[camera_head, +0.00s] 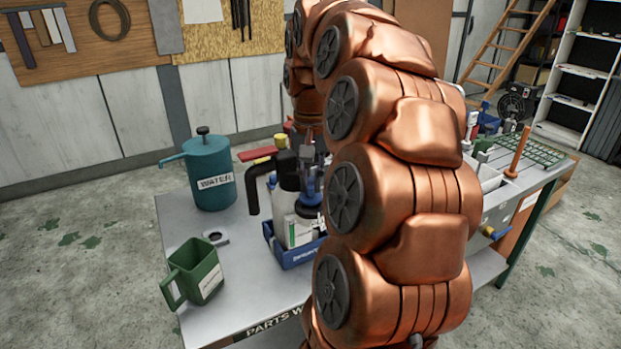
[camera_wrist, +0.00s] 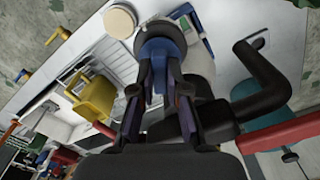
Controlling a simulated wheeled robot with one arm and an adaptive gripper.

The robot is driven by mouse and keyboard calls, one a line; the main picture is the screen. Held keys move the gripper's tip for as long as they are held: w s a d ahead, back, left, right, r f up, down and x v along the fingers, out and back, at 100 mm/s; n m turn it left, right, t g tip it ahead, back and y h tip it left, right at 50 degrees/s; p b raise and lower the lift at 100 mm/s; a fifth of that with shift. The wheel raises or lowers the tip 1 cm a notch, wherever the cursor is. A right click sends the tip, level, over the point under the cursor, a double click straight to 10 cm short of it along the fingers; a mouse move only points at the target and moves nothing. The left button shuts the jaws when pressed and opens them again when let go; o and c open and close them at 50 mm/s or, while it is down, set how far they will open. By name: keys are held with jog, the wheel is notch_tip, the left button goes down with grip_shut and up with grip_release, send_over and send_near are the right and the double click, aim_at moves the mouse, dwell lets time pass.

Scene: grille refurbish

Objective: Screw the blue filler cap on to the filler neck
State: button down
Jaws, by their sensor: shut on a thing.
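My gripper (camera_wrist: 160,72) is shut on the blue filler cap (camera_wrist: 160,46), which sits between its fingertips in the wrist view. In the camera_head view my gripper (camera_head: 311,182) points down over the white container (camera_head: 282,206), with blue showing at its fingertips. The white container also shows behind the cap in the wrist view (camera_wrist: 200,62). The filler neck is not clearly visible; the cap and fingers cover that area. I cannot tell whether the cap touches the neck.
The container stands in a blue tray (camera_head: 290,258) on the grey bench (camera_head: 236,290). A black bent handle (camera_head: 254,192) sticks out to its left. A teal water can (camera_head: 209,172) and a green jug (camera_head: 195,272) stand at left. My arm hides the bench's middle.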

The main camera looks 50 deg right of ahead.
aim_at(311, 183)
jog(key=shift+f+b, duration=0.45)
jog(key=shift+f, duration=0.4)
jog(key=c, duration=1.1)
grip_release()
jog(key=shift+r, duration=0.15)
jog(key=shift+r, duration=3.65)
